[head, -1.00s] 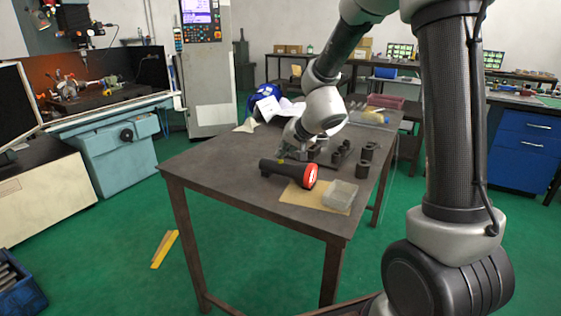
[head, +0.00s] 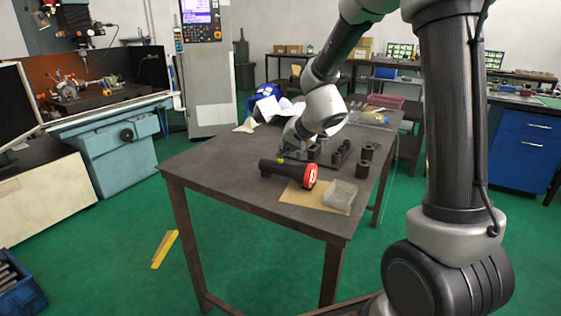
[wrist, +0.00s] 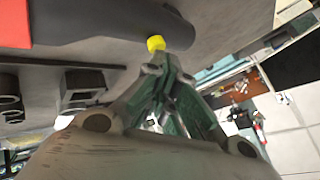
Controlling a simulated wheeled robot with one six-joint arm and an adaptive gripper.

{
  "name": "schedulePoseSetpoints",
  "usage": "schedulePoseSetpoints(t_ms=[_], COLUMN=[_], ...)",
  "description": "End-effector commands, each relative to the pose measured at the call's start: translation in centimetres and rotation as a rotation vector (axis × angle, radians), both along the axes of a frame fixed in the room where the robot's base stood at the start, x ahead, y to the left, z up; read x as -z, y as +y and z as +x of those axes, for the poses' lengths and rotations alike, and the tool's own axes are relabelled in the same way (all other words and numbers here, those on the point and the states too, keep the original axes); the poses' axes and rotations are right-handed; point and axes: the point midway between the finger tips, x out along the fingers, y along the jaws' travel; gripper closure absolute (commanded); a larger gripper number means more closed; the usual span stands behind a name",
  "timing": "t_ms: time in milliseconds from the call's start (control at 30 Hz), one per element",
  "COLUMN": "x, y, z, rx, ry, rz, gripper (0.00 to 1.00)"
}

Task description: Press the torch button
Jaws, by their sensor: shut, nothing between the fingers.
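The torch (head: 286,172) lies on its side on the dark table. It has a black body and a red head pointing right in the head view. A small yellow button (head: 281,161) sits on top of its body. In the wrist view, the torch body (wrist: 120,22) and the yellow button (wrist: 155,43) show at the top. My gripper (wrist: 158,66) is shut and empty, its fingertips beside the button in that view. Whether they touch it I cannot tell. In the head view my gripper (head: 282,150) is small and close behind the torch.
The table (head: 215,165) also holds a clear box (head: 341,194) on a tan sheet (head: 297,196), right of the torch. Several dark blocks (head: 340,153) stand behind it, near my wrist. White cloth and a blue item (head: 264,92) lie at the far edge. The table's left part is clear.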

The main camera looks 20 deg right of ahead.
Motion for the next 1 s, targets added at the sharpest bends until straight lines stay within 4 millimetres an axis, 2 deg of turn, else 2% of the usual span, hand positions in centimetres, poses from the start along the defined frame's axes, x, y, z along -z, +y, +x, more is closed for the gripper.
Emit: schedulePoseSetpoints(t_ms=[533, 700, 1000], x=[-5.5, -6.0, -5.7], y=[0.1, 0.0, 0.5], z=[0.0, 0.0, -0.5], rx=[-0.004, 0.001, -0.011], ry=[-0.003, -0.002, 0.026], rz=[-0.001, 0.000, 0.017], gripper=[1.00, 1.00, 1.00])
